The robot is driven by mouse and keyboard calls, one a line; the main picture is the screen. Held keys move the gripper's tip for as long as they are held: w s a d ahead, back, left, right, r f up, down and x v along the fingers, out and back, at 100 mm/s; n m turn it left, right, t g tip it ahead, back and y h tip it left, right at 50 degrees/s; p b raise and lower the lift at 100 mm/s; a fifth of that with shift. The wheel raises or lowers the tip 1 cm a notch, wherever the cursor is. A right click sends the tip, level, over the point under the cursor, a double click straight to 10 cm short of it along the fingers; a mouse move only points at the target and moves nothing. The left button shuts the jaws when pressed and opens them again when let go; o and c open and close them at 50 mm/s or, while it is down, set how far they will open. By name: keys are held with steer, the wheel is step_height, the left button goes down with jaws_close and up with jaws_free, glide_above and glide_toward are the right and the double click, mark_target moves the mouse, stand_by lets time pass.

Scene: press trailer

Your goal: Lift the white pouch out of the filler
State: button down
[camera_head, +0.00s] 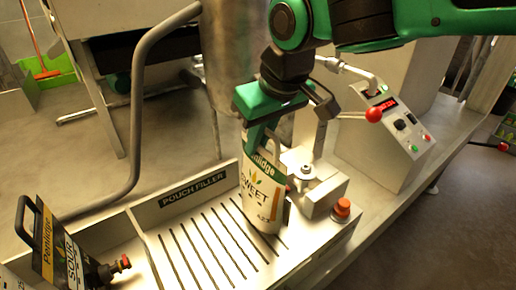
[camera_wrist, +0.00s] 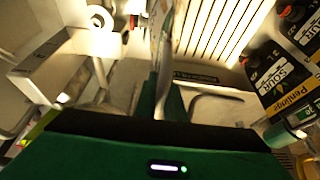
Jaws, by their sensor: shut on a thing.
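The white pouch (camera_head: 262,195) has a green top band and the word SWEET on its front. It is upright over the slatted tray of the pouch filler (camera_head: 178,193). My gripper (camera_head: 260,130) comes down from above and is shut on the pouch's top end. I cannot tell whether the pouch's bottom touches the slats. In the wrist view the pouch (camera_wrist: 162,38) shows nearly edge-on, in front of my gripper's fingers (camera_wrist: 160,95). The part between the fingers is hidden.
A metal block with a nozzle fitting (camera_head: 318,186) and a red button (camera_head: 342,207) stand close right of the pouch. A control box (camera_head: 385,130) with a red-knobbed lever is behind. Dark SOUR pouches (camera_head: 60,245) stand front left. A bent pipe (camera_head: 138,100) rises at left.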

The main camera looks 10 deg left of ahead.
steer(key=shift+w+r, duration=0.1)
steer(key=shift+r, duration=0.5)
steer(key=s+a+r, duration=0.4)
steer(key=s+r, duration=0.3)
steer(key=s, duration=0.4)
steer(key=shift+a, duration=0.2)
